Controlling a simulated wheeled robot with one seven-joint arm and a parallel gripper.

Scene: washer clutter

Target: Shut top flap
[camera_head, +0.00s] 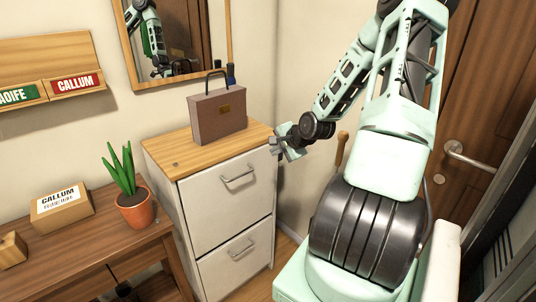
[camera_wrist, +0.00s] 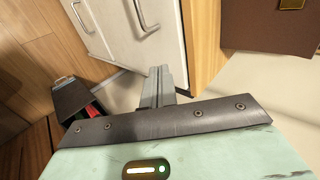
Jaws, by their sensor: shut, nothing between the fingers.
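The cabinet has a light wooden top (camera_head: 175,150) and two white fronts with metal handles. Its top flap (camera_head: 215,205) looks upright and about flush with the front; a small gap cannot be ruled out. The top flap also shows in the wrist view (camera_wrist: 125,45), with its handle. My gripper (camera_head: 281,146) is shut and empty, in the air by the right end of the cabinet top. In the wrist view my fingers (camera_wrist: 160,82) are together, in front of the cabinet and apart from it as far as I can tell.
A brown briefcase (camera_head: 218,112) stands on the cabinet. At left, a desk (camera_head: 75,245) holds a potted plant (camera_head: 134,200) and a labelled box (camera_head: 61,204). A dark container with something red (camera_wrist: 85,102) shows in the wrist view. A door (camera_head: 480,100) is at right.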

